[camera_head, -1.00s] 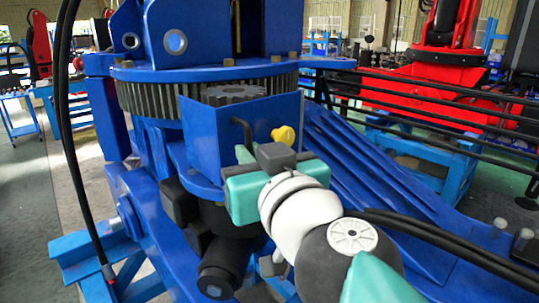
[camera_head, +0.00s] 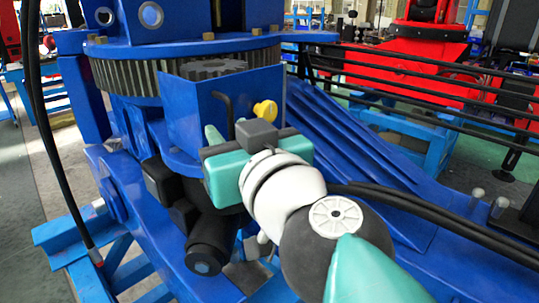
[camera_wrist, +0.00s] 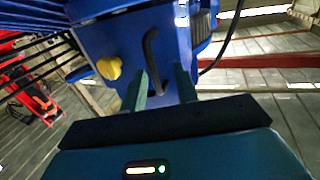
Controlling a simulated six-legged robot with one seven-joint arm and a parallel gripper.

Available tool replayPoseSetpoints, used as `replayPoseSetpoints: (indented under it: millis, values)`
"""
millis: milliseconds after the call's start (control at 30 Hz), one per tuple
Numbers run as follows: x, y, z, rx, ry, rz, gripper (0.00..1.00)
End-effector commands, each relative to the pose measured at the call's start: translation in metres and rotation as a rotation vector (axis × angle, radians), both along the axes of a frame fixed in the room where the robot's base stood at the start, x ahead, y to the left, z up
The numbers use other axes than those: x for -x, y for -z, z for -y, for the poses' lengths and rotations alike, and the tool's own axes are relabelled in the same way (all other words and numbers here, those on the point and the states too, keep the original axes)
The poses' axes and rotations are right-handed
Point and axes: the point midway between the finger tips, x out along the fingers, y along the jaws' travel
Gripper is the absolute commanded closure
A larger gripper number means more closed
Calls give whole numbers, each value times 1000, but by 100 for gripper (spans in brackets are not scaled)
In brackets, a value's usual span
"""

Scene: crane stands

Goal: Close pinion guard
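The pinion guard (camera_head: 187,114) is a blue box-like cover on the crane, in front of the dark toothed pinion (camera_head: 213,68), whose top shows above its edge. It carries a bent black handle (camera_head: 229,112) and a yellow knob (camera_head: 265,110). My gripper (camera_wrist: 162,88) is open close to the guard. In the wrist view the black handle (camera_wrist: 151,48) runs down between its two teal fingers, with gaps visible beside it. The yellow knob (camera_wrist: 109,68) is left of the fingers. In the head view my wrist hides part of the guard's lower right.
The large ring gear (camera_head: 125,78) lies behind the guard. A dark motor (camera_head: 208,245) hangs below. Blue sloping beams (camera_head: 350,150) and black hoses (camera_head: 430,207) run to the right. A red machine (camera_head: 400,65) stands in the background.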

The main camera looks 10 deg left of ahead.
Motion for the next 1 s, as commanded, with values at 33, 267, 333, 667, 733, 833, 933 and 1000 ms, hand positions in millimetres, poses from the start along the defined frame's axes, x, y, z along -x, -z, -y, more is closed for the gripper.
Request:
replayPoseSetpoints:
  millis: [33, 267, 333, 667, 733, 833, 933, 1000]
  values:
    - [7, 0, 4, 0, -2, 2, 70]
    - [39, -1, 28, -1, 0, 6, 70]
    - [48, -1, 34, -1, 0, 6, 70]
    - [90, -1, 63, 0, -3, 5, 70]
    - [95, -1, 67, -1, -4, 3, 70]
    - [99, 0, 70, -1, -4, 1, 70]
    - [101, 0, 71, -1, -4, -1, 70]
    - [101, 0, 71, 0, -4, -1, 70]
